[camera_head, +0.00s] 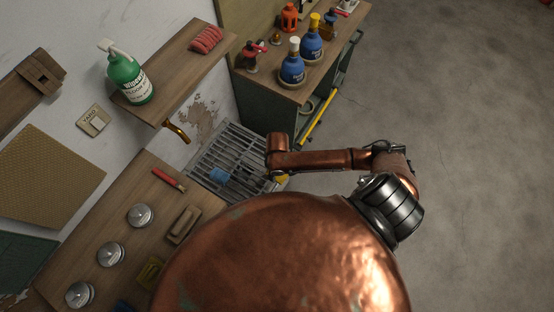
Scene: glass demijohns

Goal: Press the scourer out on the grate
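A small blue block (218,175), which looks like the scourer, lies on the grey slatted grate (236,143), near its front left part. My copper arm on the right reaches left, and its end stands over the right edge of the grate, apart from the blue block in the picture. No part of my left gripper shows. My large copper body covers the bottom middle and may hide the grippers and the near side of the grate.
A wooden bench (150,205) at left holds a red-handled tool (168,179), a brown wooden block (184,224) and several metal lids. Blue bottles (292,70) stand on a cabinet behind. Open floor lies right.

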